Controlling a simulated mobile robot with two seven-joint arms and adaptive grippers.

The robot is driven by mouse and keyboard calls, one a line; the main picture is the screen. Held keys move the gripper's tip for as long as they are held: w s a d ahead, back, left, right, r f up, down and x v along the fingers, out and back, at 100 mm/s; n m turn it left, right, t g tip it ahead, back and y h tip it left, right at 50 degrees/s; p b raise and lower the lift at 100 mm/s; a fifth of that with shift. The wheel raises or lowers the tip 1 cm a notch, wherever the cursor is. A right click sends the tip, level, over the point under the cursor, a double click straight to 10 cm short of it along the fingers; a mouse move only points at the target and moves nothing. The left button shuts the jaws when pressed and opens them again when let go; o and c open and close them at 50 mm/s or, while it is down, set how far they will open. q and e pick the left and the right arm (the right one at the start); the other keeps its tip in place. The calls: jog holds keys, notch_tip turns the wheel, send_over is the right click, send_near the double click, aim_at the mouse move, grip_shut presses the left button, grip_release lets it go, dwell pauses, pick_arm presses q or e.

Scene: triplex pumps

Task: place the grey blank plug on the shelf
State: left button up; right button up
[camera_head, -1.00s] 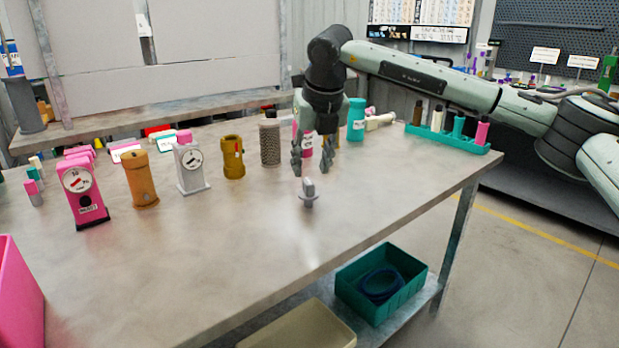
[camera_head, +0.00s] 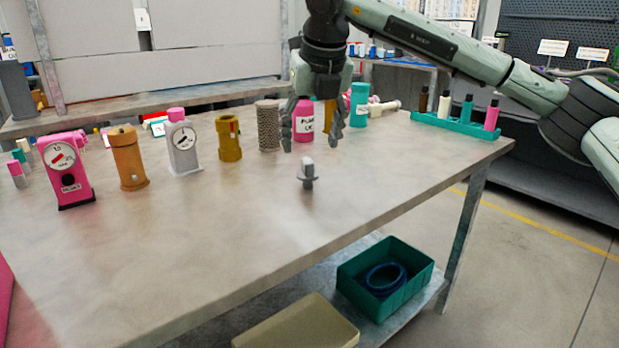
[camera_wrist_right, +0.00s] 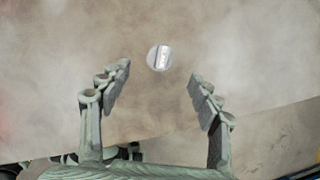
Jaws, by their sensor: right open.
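The grey blank plug (camera_head: 307,175) stands upright on the bare table top, near the middle, with a round flange and an upright tab. In the right wrist view the plug (camera_wrist_right: 159,57) lies beyond the fingertips, between the lines of the two fingers. My right gripper (camera_head: 312,145) is open and empty, above and slightly behind the plug in the head view, not touching it. It also shows open in the right wrist view (camera_wrist_right: 157,88). The lower shelf (camera_head: 335,262) under the table is partly visible. My left gripper is not in view.
On the lower shelf are a teal bin (camera_head: 372,296) holding blue rings and a beige bin (camera_head: 297,326). A pink gauge (camera_head: 68,170), orange cylinder (camera_head: 129,158), white gauge (camera_head: 183,146) and gold cylinder (camera_head: 228,138) line the table's back. A teal rack (camera_head: 461,124) stands right. The table front is clear.

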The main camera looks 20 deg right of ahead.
aim_at(309, 162)
jog(key=x, duration=0.7)
jog(key=shift+s+d, duration=0.1)
jog(key=shift+s, duration=0.05)
jog(key=c, duration=1.3)
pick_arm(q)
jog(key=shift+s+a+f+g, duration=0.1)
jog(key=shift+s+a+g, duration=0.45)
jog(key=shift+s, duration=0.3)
pick_arm(e)
jog(key=shift+c, duration=0.2)
jog(key=shift+r, duration=0.15)
